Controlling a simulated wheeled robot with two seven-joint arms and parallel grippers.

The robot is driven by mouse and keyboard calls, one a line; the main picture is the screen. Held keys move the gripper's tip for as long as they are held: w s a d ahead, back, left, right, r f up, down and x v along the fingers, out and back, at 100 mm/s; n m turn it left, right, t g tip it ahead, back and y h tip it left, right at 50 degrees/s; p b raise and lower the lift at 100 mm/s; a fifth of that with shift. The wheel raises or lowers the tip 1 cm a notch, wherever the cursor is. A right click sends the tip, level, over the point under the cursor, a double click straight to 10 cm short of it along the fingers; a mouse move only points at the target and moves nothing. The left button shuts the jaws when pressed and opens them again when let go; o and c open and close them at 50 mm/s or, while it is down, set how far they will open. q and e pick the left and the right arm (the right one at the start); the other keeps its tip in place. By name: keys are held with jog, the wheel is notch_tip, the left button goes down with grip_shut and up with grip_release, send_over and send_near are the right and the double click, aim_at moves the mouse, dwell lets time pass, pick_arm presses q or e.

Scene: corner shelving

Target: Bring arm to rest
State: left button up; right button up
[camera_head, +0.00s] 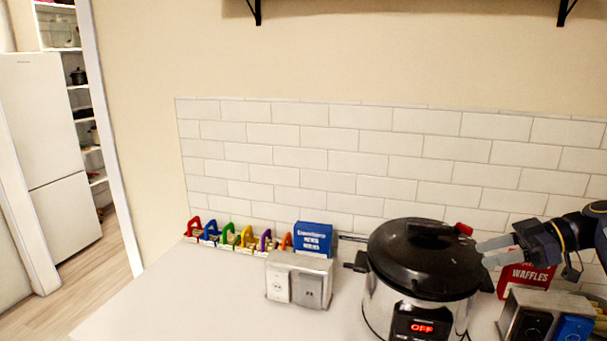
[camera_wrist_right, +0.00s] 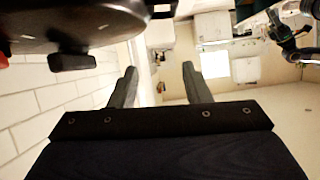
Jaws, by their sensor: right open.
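My right gripper (camera_head: 494,250) comes in from the right in the head view, beside the upper right of the black lid of the pressure cooker (camera_head: 426,258). In the right wrist view my right gripper (camera_wrist_right: 160,85) has its two grey fingers spread apart, with nothing between them. The dark rim and a black handle of the cooker (camera_wrist_right: 75,62) show at the upper left there. I cannot tell whether a finger touches the cooker. My left gripper is not in the head view.
The white counter (camera_head: 190,300) is clear at the left. A metal box (camera_head: 299,280), a blue box (camera_head: 313,239) and several coloured holders (camera_head: 229,236) stand along the tiled wall. A red waffles box (camera_head: 524,277) and another metal box (camera_head: 545,318) are right of the cooker.

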jog(key=s+a+m+h, duration=0.5)
jog(key=s+a+m, duration=0.2)
jog(key=s+a, duration=0.45)
jog(key=s+a+f+m+t+h, duration=0.1)
jog(key=s+a+f+m, duration=0.2)
jog(key=s+f, duration=0.4)
jog(key=s+a+f+m+t+h+b, duration=0.1)
jog(key=s+a+f+m+h, duration=0.1)
jog(key=s+f+m, duration=0.3)
jog(key=s+a+f, duration=0.1)
jog(key=s+f, duration=0.2)
jog(key=s, duration=0.4)
jog(key=shift+f+m+h, duration=0.25)
jog(key=shift+m+h, duration=0.05)
